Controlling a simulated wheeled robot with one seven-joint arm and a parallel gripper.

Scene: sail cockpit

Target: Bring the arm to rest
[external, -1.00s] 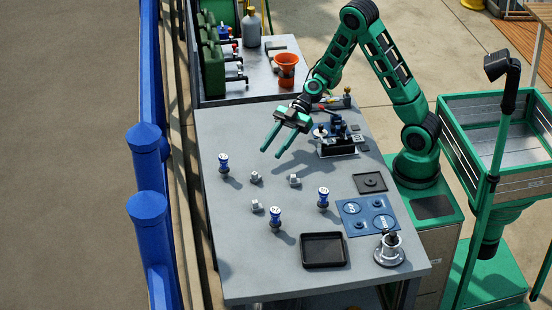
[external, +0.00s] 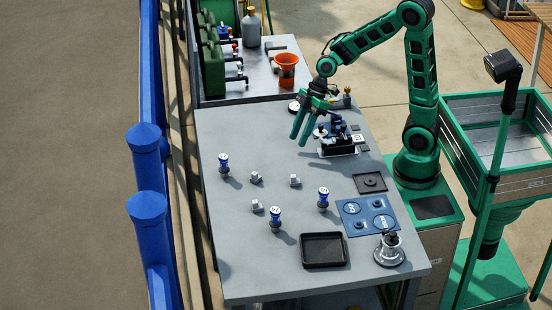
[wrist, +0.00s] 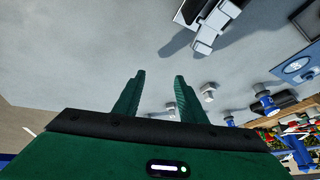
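My gripper (external: 301,137) is green and hangs above the far part of the grey table (external: 250,275), just left of the blue and black device (external: 338,138). Its two fingers stand apart with nothing between them. In the wrist view, my gripper (wrist: 158,76) also shows parted, empty fingers, with the grey tabletop beyond. My arm is raised and bent, with the elbow high above its base at the table's right side.
Blue-topped pieces (external: 275,219) and small grey blocks (external: 256,206) stand mid-table. A black tray (external: 306,263), a blue board (external: 352,232) and a round metal fitting (external: 390,257) lie nearer. An orange funnel (external: 286,63) and green cans (external: 212,70) stand behind.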

